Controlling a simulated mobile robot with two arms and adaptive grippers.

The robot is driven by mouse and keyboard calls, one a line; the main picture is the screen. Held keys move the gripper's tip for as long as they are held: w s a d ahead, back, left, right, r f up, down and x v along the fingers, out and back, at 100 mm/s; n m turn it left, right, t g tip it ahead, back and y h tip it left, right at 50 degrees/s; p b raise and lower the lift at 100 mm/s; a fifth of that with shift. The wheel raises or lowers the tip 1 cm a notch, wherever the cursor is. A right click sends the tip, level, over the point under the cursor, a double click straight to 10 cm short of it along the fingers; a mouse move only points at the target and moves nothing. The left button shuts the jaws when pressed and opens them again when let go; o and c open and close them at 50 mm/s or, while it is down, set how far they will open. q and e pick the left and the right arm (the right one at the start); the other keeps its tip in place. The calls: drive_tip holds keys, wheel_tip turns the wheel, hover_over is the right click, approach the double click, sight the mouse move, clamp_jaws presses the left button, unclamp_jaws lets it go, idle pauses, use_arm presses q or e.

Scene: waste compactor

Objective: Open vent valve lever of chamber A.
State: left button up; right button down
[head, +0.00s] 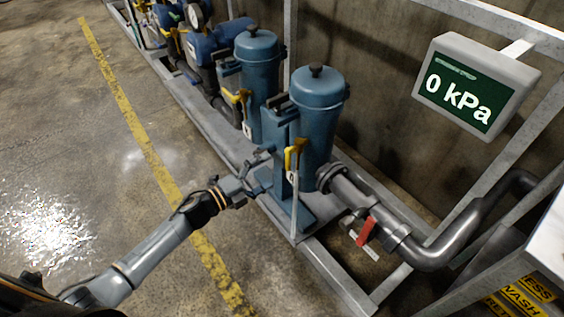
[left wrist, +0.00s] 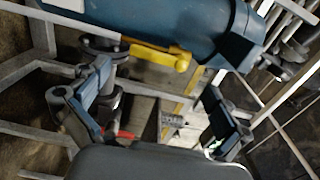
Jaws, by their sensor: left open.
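Two upright blue chambers stand on the skid, a nearer one (head: 318,115) and a farther one (head: 257,75). Each has a yellow lever, the nearer lever (head: 291,156) and the farther lever (head: 238,97). I cannot read which chamber is A. My left gripper (head: 262,172) is open and empty, just left of the nearer chamber's lever and apart from it. In the left wrist view, a yellow lever (left wrist: 163,54) lies beyond the open fingers of the left gripper (left wrist: 158,85), against a blue cylinder. My right gripper does not show.
A red-handled valve (head: 365,231) sits on the dark pipe (head: 440,250) at right. A display (head: 470,90) reads 0 kPa. Grey frame rails (head: 335,275) edge the skid. The concrete floor (head: 60,130) at left is clear, with a yellow line.

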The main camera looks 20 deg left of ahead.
use_arm(q)
drive_tip(key=v, duration=0.5)
drive_tip(key=shift+w+f, duration=0.1)
idle(0.3)
